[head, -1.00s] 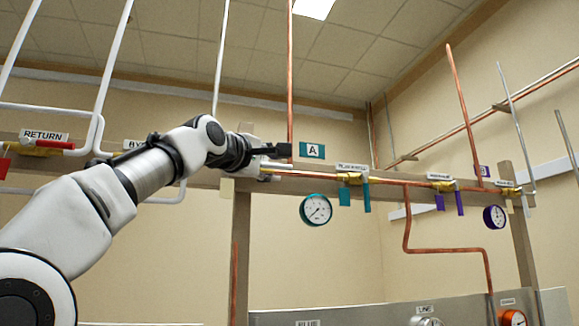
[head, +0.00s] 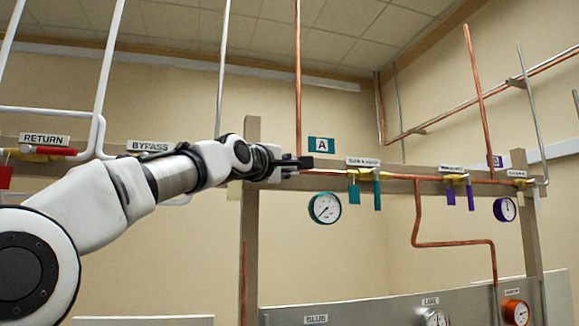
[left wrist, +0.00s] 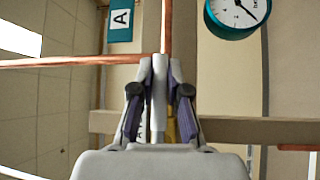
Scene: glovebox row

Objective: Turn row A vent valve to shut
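The teal A sign (head: 320,144) marks row A on the wooden rail. My left gripper (head: 303,162) is at the copper line just below and left of that sign. In the left wrist view, my left gripper (left wrist: 160,68) has its fingers close together on both sides of a pale grey lever (left wrist: 159,95), which lies in line with the copper pipe. They look shut on it. A bit of yellow valve body (left wrist: 171,130) shows behind the fingers. In the head view, the gripper hides this valve and its label. My right gripper is not in view.
To the right are a teal gauge (head: 325,208), a teal-handled valve (head: 376,190) and a purple-handled valve (head: 470,195). A copper riser (head: 298,80) stands just behind my gripper. The red-handled RETURN valve (head: 55,151) is at far left.

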